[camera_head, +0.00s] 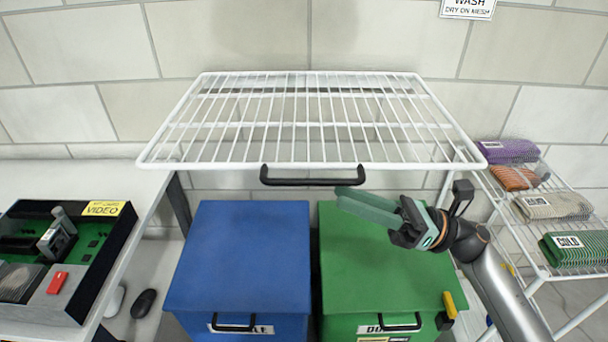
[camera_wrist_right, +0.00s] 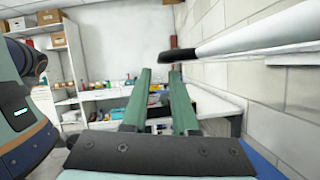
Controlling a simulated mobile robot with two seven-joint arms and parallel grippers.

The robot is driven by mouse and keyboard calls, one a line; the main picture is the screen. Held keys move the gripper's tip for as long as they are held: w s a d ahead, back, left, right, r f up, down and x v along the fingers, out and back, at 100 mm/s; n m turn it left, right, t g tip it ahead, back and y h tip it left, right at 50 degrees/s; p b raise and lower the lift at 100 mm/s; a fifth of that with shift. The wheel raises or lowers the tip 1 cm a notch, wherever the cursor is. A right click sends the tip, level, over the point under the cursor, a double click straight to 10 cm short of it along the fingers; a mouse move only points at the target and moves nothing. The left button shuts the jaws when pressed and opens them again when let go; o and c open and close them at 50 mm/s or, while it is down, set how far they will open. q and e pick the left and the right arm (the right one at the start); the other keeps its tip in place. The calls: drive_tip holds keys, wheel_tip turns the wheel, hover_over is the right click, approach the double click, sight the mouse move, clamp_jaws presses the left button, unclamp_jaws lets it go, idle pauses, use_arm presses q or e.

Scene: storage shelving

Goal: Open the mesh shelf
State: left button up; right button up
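The mesh shelf (camera_head: 300,126) is a white wire rack in front of the tiled wall, seen lying out flat. A black handle (camera_head: 312,181) is fixed to its front edge. My right gripper (camera_head: 343,198), with green fingers, is just below and in front of the handle's right end. In the right wrist view its fingers (camera_wrist_right: 160,75) stand apart with nothing held between them. There the handle (camera_wrist_right: 178,55) shows just above the right finger's tip, not between the fingers. I cannot tell whether they touch. My left gripper is not in view.
A blue bin (camera_head: 240,260) and a green bin (camera_head: 385,265) stand below the shelf. A side rack (camera_head: 535,262) with folded cloths is at right. A white bench (camera_head: 100,175) with a black tray (camera_head: 118,245) is at left.

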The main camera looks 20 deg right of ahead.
sight(303, 179)
drive_tip(key=p+x, duration=0.1)
drive_tip(key=x, duration=0.7)
drive_tip(key=shift+p, duration=0.4)
clamp_jaws()
idle(0.9)
